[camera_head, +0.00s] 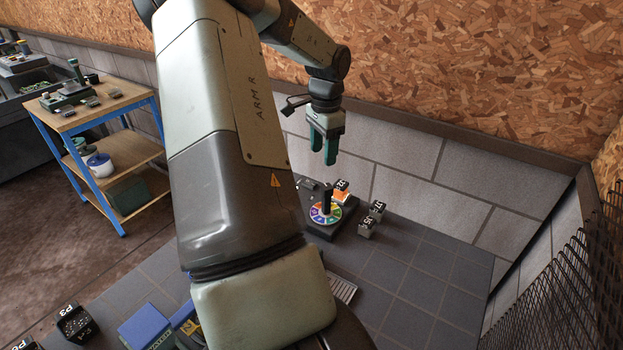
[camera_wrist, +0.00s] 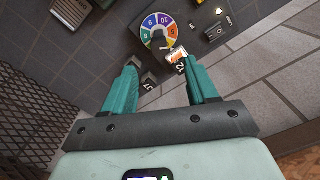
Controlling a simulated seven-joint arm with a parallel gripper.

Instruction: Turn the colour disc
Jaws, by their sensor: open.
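The colour disc (camera_head: 325,213) is a round plate with coloured, numbered wedges and an upright dark handle (camera_head: 327,197). It sits on a dark base on the tiled table. In the wrist view the disc (camera_wrist: 158,30) lies beyond the fingertips, near the top of the picture. My gripper (camera_head: 323,158) points down above the table, a little above the disc and apart from it. Its two green fingers are open with nothing between them, as the wrist view (camera_wrist: 165,78) also shows.
Small numbered blocks stand close to the disc: an orange and white one (camera_head: 341,191) and dark ones (camera_head: 368,226). A grey block wall (camera_head: 430,190) rises behind, and a black mesh (camera_head: 560,290) stands at right. The tiles right of the disc (camera_head: 420,265) are clear.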

